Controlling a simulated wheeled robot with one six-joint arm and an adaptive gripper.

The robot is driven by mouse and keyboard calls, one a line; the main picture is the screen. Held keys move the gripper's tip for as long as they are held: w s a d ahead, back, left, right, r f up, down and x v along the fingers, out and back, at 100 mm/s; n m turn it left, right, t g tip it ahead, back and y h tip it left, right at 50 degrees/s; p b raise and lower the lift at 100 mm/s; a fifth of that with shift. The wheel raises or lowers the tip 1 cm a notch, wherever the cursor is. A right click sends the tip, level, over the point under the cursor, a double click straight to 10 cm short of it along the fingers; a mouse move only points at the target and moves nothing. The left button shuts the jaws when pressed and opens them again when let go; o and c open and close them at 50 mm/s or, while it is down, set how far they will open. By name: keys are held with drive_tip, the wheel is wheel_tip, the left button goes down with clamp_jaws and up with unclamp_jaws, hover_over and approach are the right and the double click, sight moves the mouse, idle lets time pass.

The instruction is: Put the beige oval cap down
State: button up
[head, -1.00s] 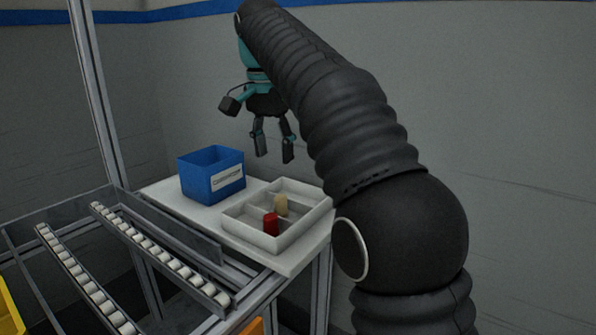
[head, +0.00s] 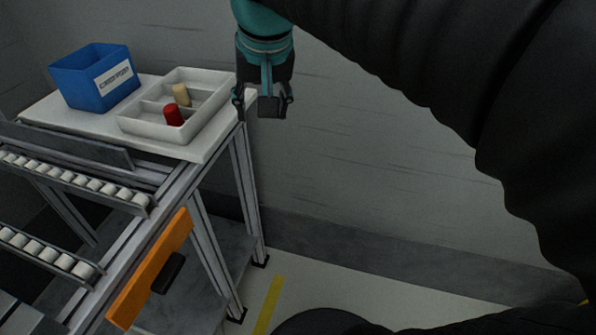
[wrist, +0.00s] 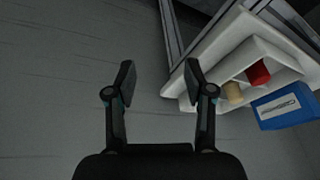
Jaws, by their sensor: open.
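The beige oval cap (head: 181,94) stands in a compartment of the white divided tray (head: 150,128), beside a red cap (head: 173,115). In the wrist view the beige cap (wrist: 233,92) shows to the right of my gripper's right finger, apart from it. My gripper (head: 265,106) hangs to the right of the tray, past the table's right edge in the head view. In the wrist view my gripper (wrist: 160,80) has its fingers spread wide with nothing between them. The base of the beige cap is hidden by the tray's dividers.
A blue labelled bin (head: 92,85) stands left of the tray on the white tabletop (head: 50,108). Roller rails (head: 75,180) and an orange panel with a dark handle (head: 150,270) are in front. A grey wall is behind, and open floor lies to the right.

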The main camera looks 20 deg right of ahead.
drive_tip(key=s+d+f+n+t, duration=0.1)
drive_tip(key=s+d+f+n, duration=0.1)
drive_tip(key=s+f, duration=0.9)
wheel_tip(320, 180, down, 2)
drive_tip(key=shift+d+f+t, duration=0.25)
drive_tip(key=shift+d+t, duration=0.05)
drive_tip(key=shift+d, duration=0.6)
